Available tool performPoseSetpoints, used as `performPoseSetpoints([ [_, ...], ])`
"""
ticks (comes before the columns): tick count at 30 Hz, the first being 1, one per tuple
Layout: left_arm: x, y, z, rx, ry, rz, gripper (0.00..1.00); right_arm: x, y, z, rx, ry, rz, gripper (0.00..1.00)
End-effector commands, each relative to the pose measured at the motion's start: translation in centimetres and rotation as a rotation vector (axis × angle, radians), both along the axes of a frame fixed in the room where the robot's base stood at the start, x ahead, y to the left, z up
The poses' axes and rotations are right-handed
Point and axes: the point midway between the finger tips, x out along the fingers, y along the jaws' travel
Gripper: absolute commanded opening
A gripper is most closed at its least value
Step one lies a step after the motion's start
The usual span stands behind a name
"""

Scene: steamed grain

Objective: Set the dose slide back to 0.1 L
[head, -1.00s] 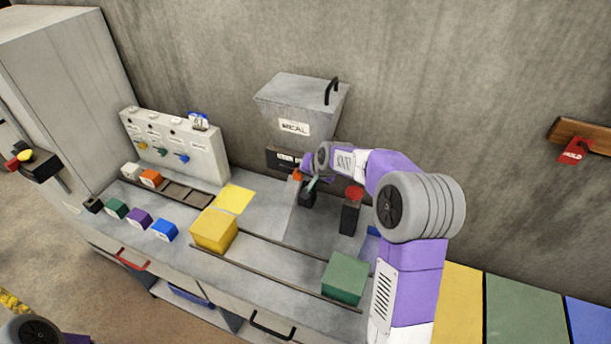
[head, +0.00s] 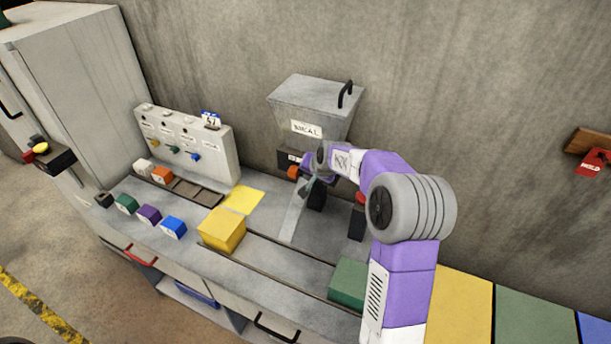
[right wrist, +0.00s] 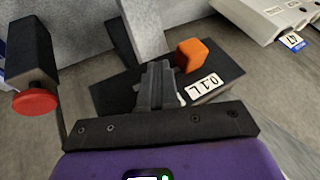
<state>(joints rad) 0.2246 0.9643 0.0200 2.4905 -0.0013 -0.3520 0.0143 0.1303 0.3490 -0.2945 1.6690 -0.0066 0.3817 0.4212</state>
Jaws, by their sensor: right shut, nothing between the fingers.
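The orange knob of the dose slide (head: 293,173) stands out at the front of the dark box under the grey hopper (head: 318,103). In the right wrist view the orange knob (right wrist: 192,55) is beside a white label reading 0.1 L (right wrist: 203,85), which appears upside down. My right gripper (head: 305,188) is shut and empty, just right of the knob. In the right wrist view its fingers (right wrist: 157,80) are close to the knob's left side; I cannot tell whether they touch. My right wrist hides part of the dark box. My left gripper is not in view.
A dark post with a red button (head: 358,215) stands right of my gripper; it also shows in the right wrist view (right wrist: 33,102). A yellow block (head: 222,230) and a green block (head: 347,284) sit along the rail. A switch panel (head: 187,143) stands left.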

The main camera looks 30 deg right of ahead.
Motion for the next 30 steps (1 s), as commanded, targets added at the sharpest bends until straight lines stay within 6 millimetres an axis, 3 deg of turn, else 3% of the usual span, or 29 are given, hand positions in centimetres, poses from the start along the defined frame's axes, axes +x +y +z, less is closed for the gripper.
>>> performPoseSetpoints([
  [2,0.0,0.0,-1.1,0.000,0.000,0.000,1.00,-0.9,-0.8,-0.3,0.000,-0.002,0.001,0.00],
  [6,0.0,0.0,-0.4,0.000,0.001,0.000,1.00,-2.9,-0.3,3.2,0.000,-0.005,0.005,0.00],
  [15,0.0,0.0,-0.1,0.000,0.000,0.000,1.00,-6.1,0.0,7.2,0.000,-0.001,0.004,0.00],
  [30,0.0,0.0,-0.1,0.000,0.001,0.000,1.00,-6.8,0.1,7.9,0.000,0.004,0.004,0.00],
])
